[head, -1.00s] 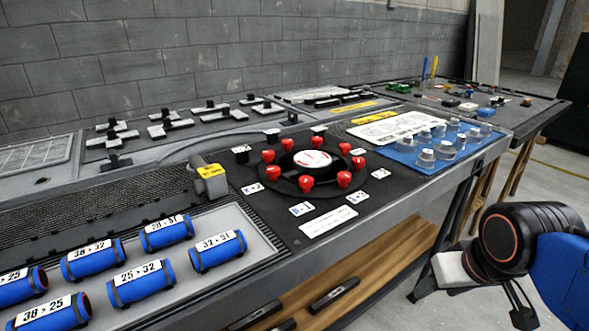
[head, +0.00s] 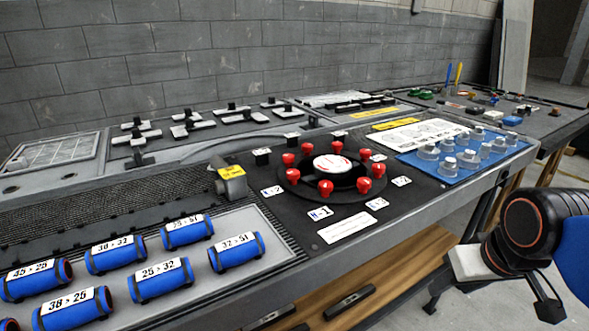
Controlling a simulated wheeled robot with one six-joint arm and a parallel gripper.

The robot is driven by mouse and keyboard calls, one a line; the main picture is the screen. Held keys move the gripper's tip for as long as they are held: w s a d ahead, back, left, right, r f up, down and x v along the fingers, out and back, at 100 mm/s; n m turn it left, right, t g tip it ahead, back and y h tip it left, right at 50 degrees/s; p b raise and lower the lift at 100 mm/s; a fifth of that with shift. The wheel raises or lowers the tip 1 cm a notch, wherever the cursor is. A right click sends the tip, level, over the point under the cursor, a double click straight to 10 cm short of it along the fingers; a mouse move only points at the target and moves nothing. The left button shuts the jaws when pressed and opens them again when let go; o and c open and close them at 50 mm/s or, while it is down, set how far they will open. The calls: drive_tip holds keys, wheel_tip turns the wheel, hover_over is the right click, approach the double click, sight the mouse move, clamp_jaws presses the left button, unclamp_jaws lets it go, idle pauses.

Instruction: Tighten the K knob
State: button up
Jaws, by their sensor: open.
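Several red knobs stand in a ring around a white-capped hub (head: 333,163) on the dark bench panel. The small label (head: 272,191) at the ring's left front appears to start with K. The red knob (head: 292,176) stands closest behind that label. Another label (head: 320,212) sits at the front of the ring. The lettering is too small to read surely. My gripper (head: 548,308) is at the lower right, well away from the knobs and in front of the bench edge. It is only partly seen beneath my blue arm's black joint, open, with nothing seen in it.
Blue labelled cylinders (head: 187,232) lie on a grey tray at the left front. A grey block with a yellow tag (head: 231,182) stands left of the ring. A blue mat (head: 412,160) with several clear-and-grey pieces lies to its right. A brick wall (head: 200,55) rises behind.

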drive_tip(key=w+a+r+n+g+y, duration=0.1)
drive_tip(key=w+a+r+n, duration=0.2)
drive_tip(key=w+a+r, duration=0.35)
drive_tip(key=w+a+r+n+y, duration=0.1)
drive_tip(key=w+a+r+n, duration=0.25)
drive_tip(key=w+r, duration=0.45)
drive_tip(key=n+g+y, duration=0.2)
drive_tip(key=n+g, duration=0.1)
drive_tip(key=n, duration=0.5)
approach(293, 172)
drive_tip(key=x, duration=0.8)
drive_tip(key=shift+f, duration=0.15)
drive_tip(key=c, duration=1)
